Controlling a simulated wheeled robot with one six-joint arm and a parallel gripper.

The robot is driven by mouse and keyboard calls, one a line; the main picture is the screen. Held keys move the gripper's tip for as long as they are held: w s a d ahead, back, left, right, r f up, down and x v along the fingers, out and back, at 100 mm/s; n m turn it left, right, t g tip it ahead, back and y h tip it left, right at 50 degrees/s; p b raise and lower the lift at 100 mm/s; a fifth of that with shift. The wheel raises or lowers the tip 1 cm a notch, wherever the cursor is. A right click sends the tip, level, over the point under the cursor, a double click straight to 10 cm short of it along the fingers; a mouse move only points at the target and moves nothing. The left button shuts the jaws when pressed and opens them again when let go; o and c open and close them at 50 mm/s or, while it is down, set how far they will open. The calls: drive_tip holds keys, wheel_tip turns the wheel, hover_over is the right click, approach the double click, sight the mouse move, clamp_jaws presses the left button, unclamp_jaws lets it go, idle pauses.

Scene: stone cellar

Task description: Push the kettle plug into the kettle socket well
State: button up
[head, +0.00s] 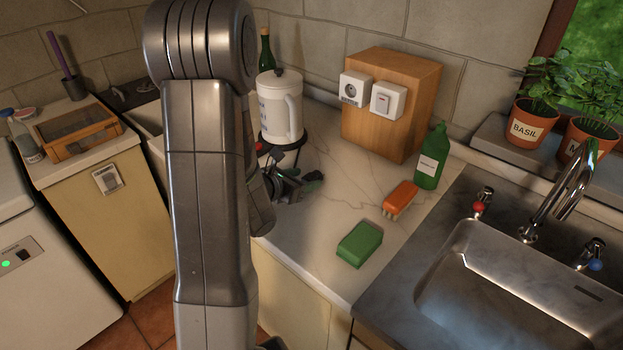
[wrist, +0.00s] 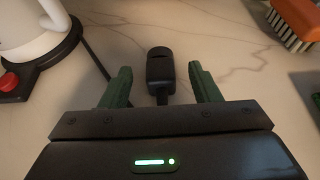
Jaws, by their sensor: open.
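The black kettle plug (wrist: 160,68) lies on the pale worktop in the wrist view, between the two green fingers of my gripper (wrist: 160,76). The fingers are open, with a visible gap on each side of the plug. In the head view my gripper (head: 305,181) is low over the worktop, in front of the kettle, and I cannot make out the plug there. The white kettle (head: 280,108) stands on its black base (wrist: 62,45). The round kettle socket (head: 353,88), with a label below it, is on the front of a wooden box (head: 417,87) and looks empty.
A white switch (head: 388,100) is right of the socket. A green bottle (head: 431,160), an orange brush (head: 400,198) and a green sponge (head: 359,244) stand or lie right of my gripper. The sink (head: 520,290) is further right. A dark cord (wrist: 97,60) runs beside the left finger.

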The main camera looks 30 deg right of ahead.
drive_tip(key=shift+x, duration=1.15)
drive_tip(key=c, duration=1.1)
drive_tip(key=shift+r, duration=0.15)
